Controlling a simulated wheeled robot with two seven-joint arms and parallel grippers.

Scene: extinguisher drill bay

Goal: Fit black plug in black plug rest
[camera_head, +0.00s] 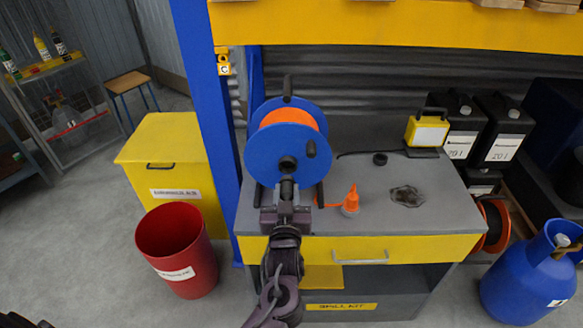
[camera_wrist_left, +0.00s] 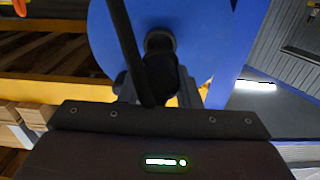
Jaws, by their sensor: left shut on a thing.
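My left gripper (camera_head: 287,200) is in front of the blue cable reel (camera_head: 256,150) on the bench. It is shut on a dark piece, seemingly the black plug (camera_head: 289,188). In the left wrist view the black plug (camera_wrist_left: 160,78) sits between the fingers, with a dark cable or rod (camera_wrist_left: 128,40) crossing in front of it. The reel's dark round hub (camera_wrist_left: 160,42) is behind it; I cannot tell if they touch.
An orange plug (camera_head: 351,198) stands on a grey base right of the reel. A dark flat piece (camera_head: 407,196) lies farther right. A yellow work lamp (camera_head: 427,131) and black canisters (camera_head: 503,129) stand behind. A yellow shelf beam (camera_head: 400,24) hangs above.

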